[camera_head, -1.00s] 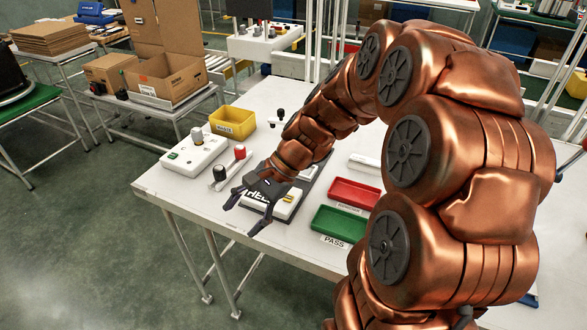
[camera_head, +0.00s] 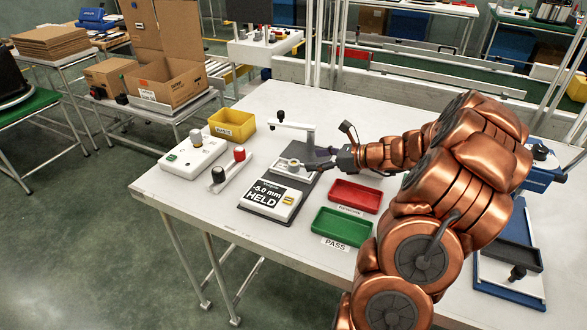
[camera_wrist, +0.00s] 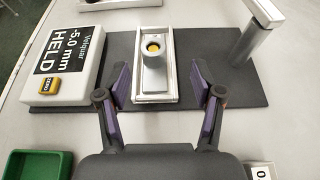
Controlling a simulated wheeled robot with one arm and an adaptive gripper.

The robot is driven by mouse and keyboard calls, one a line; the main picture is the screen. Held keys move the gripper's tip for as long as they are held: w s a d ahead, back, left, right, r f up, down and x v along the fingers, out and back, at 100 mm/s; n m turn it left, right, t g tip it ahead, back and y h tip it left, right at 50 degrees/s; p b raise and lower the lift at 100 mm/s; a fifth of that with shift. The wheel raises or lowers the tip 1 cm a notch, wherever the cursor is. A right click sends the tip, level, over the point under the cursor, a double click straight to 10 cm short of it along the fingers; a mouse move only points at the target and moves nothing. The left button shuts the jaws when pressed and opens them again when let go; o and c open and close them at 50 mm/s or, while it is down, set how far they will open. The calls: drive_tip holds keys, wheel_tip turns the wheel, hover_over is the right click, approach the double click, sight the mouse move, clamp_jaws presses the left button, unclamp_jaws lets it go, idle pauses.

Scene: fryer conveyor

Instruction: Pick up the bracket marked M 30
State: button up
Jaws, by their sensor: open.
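A grey metal part with a round boss and a yellow centre (camera_wrist: 153,62) sits in a pale rectangular holder on a dark base plate (camera_wrist: 240,90). It looks like the bracket; I cannot read any M 30 mark. In the head view the part (camera_head: 293,164) sits behind the gauge display. My gripper (camera_wrist: 160,84) is open and empty, its two purple-padded fingers apart, on either side of the holder's near end in the wrist view. In the head view my gripper (camera_head: 321,161) is just right of the part. I cannot tell its exact height.
The display box (camera_head: 271,195) reads -5.0 mm HELD. A metal post with an overhanging arm (camera_head: 290,126) stands beside the holder. Red (camera_head: 355,196) and green PASS (camera_head: 341,228) trays lie in front. A yellow bin (camera_head: 232,124) and a white box (camera_head: 194,157) stand left.

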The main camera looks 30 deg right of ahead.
sight(297, 163)
drive_tip(key=x, duration=0.4)
drive_tip(key=p+x, duration=0.1)
drive_tip(key=x, duration=0.1)
drive_tip(key=shift+s+a+f, duration=0.1)
drive_tip(key=shift+a+f, duration=0.1)
drive_tip(key=shift+a, duration=0.3)
clamp_jaws()
